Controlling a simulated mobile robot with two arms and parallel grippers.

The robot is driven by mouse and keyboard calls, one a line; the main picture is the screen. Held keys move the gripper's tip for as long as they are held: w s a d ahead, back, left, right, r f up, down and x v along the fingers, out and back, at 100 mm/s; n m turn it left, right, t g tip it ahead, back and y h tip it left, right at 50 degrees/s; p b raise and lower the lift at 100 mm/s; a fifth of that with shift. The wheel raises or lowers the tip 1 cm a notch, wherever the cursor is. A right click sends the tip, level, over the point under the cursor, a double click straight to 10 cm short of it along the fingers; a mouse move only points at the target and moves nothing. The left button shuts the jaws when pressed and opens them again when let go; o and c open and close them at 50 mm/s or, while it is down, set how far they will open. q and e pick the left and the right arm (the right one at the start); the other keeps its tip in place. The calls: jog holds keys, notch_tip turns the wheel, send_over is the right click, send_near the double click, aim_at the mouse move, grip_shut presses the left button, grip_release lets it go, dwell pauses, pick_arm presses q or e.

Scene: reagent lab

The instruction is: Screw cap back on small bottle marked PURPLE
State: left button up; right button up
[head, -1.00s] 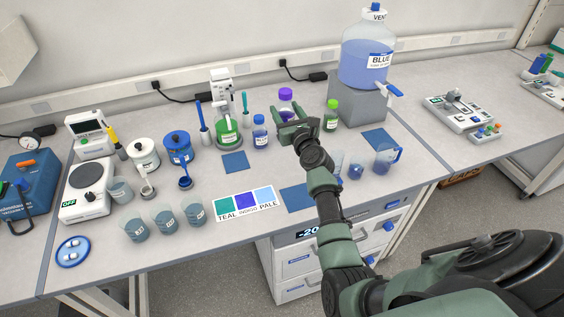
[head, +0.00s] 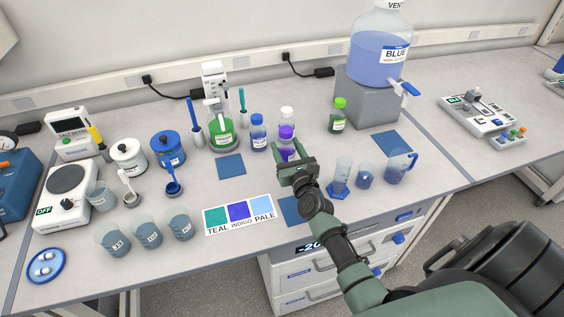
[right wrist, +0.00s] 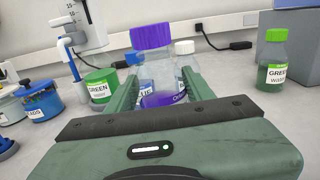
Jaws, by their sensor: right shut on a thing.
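The small bottle with the purple cap (head: 287,131) is between the fingers of my right gripper (head: 288,160). My right gripper is shut on the bottle, one finger on each side of it. In the right wrist view the clear bottle (right wrist: 158,72) is upright, with purple liquid low in it and the purple cap (right wrist: 152,36) at its mouth. I cannot tell how tight the cap is. The gripper partly hides the bottle's lower part and label, and whether its base touches the bench is not clear. My left gripper is not in view.
A white-capped bottle (head: 287,114) stands close behind, and a blue-capped bottle (head: 258,134) to the left. A green-capped bottle (head: 338,116) stands to the right. Beakers and a jug (head: 399,168) are at the front right. A colour card (head: 240,214) and a blue mat (head: 292,210) lie in front.

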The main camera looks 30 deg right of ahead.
aim_at(286, 158)
jog(key=shift+f, duration=0.25)
jog(key=f+b, duration=0.3)
jog(key=shift+s+d+f, duration=0.25)
jog(key=shift+w+a+f+b, duration=0.15)
jog(key=shift+f+b, duration=0.1)
jog(key=shift+b, duration=0.2)
jog(key=shift+w+a+r, duration=0.1)
jog(key=shift+w+a, duration=0.05)
jog(key=shift+w, duration=0.1)
jog(key=shift+s, duration=0.25)
jog(key=o, duration=1.2)
jog(key=shift+s+d, duration=0.1)
jog(key=shift+d, duration=0.1)
jog(key=shift+c, duration=0.2)
jog(key=o, duration=0.3)
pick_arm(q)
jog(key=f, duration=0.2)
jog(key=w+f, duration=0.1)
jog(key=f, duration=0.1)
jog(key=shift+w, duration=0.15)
pick_arm(e)
jog(key=shift+o, duration=0.2)
jog(key=shift+a, duration=0.1)
